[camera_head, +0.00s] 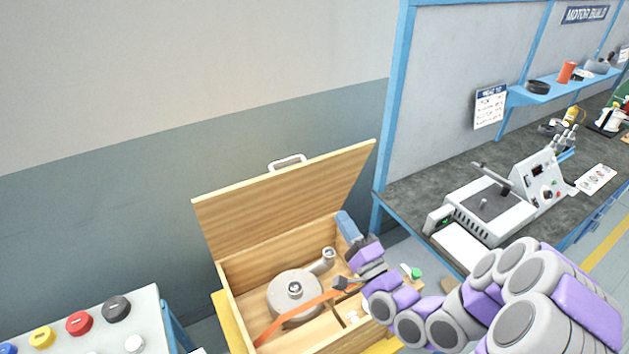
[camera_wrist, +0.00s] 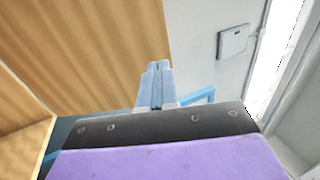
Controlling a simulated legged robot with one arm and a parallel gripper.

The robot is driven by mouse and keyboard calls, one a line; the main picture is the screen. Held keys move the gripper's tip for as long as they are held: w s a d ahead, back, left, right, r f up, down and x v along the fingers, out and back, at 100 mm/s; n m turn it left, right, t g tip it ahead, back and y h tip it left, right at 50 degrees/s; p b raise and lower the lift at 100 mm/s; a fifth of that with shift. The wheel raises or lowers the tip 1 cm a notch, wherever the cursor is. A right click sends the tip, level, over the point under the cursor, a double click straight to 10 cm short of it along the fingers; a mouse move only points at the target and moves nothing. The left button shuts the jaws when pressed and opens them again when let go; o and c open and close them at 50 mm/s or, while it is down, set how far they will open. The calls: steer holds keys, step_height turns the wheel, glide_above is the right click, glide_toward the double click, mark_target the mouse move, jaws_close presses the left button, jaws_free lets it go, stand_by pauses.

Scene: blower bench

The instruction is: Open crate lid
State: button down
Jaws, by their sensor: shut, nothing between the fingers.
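The wooden crate (camera_head: 228,303) stands in the lower middle of the head view. Its lid (camera_head: 285,198) is raised and leans back toward the wall, with a pale handle (camera_head: 287,162) at its top edge. My gripper (camera_head: 343,216) is shut and empty. It appears at the crate's right side, in front of the lid's lower right part; I cannot tell whether it touches the lid. In the wrist view the shut fingers (camera_wrist: 157,68) point up, beside a large wood-grained panel (camera_wrist: 90,50) that looks like the lid.
Inside the crate lie a grey round blower part (camera_head: 295,296) and an orange strap (camera_head: 285,322). A button panel (camera_head: 98,325) stands at lower left. At right, a workbench (camera_head: 425,185) carries a machine (camera_head: 500,205). A blue post (camera_head: 391,110) rises just behind the crate's right side.

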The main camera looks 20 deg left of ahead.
steer(key=a+b, duration=0.1)
steer(key=b, duration=0.8)
glide_toward(311, 167)
steer(key=x, duration=0.5)
steer(key=shift+w+a+r, duration=0.1)
steer(key=shift+w+a, duration=0.05)
steer(key=shift+a, duration=0.15)
steer(key=shift+w+a+r, duration=0.25)
steer(key=shift+w+a, duration=0.1)
steer(key=shift+w, duration=0.05)
steer(key=shift+w+a+r, duration=0.1)
